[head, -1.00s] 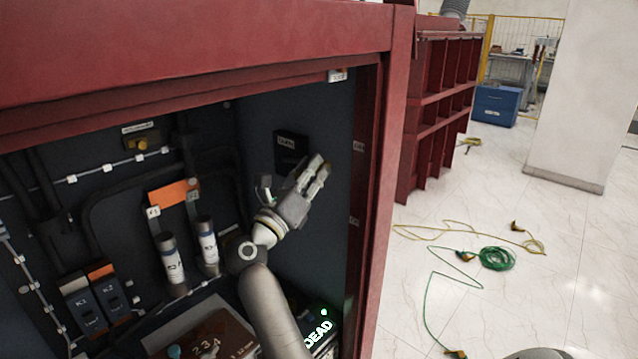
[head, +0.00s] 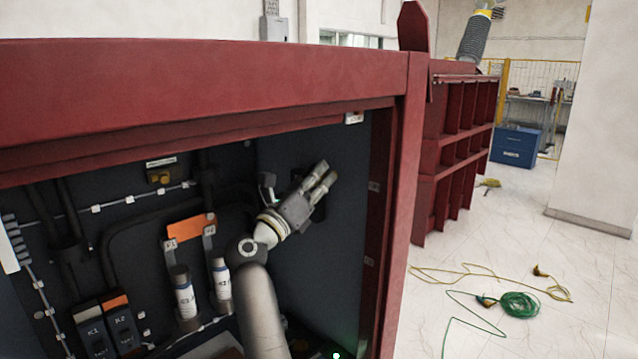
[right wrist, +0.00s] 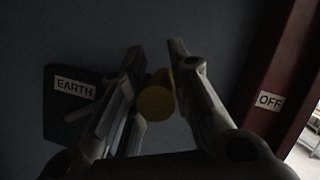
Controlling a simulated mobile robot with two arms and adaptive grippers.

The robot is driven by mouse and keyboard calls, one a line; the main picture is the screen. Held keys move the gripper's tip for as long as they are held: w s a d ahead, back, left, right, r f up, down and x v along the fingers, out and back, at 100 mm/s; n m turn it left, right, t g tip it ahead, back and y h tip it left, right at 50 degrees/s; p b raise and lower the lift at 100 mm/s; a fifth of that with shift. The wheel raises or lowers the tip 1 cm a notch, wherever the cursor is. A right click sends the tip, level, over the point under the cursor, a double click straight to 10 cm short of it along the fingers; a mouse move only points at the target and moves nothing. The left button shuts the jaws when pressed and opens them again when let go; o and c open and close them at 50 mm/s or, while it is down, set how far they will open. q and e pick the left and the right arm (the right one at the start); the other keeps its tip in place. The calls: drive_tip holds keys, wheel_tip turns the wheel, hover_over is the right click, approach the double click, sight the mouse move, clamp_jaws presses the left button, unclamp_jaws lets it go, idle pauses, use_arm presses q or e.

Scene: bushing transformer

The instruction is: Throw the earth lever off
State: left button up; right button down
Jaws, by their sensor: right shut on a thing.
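My right gripper (head: 324,172) reaches into the open red cabinet, near its dark right inner wall. In the right wrist view its fingers (right wrist: 163,72) are shut on the round yellow end of the earth lever (right wrist: 155,98). The lever's shaft is hidden behind the fingers. The dark box marked EARTH (right wrist: 60,108) is on the wall left of the fingers. The OFF label (right wrist: 270,101) is on the red frame at the right, apart from the gripper. In the head view the gripper covers most of the box and the lever. My left gripper is not in view.
The cabinet's red top beam (head: 200,85) and right post (head: 398,210) border the opening. Inside are two white-labelled cylinders, an orange plate (head: 190,227) and dark K1 and K2 modules. A green cable coil (head: 518,305) lies on the floor outside.

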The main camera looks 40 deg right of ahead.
drive_tip(key=shift+r, duration=0.1)
drive_tip(key=c, duration=1.3)
unclamp_jaws()
drive_tip(key=shift+w, duration=0.1)
wheel_tip(320, 180, up, 9)
drive_tip(key=shift+r, duration=0.1)
drive_tip(key=shift+s+r, duration=0.2)
drive_tip(key=shift+r, duration=0.2)
drive_tip(key=shift+w+f, duration=0.15)
drive_tip(key=shift+w, duration=0.15)
drive_tip(key=shift+s, duration=0.15)
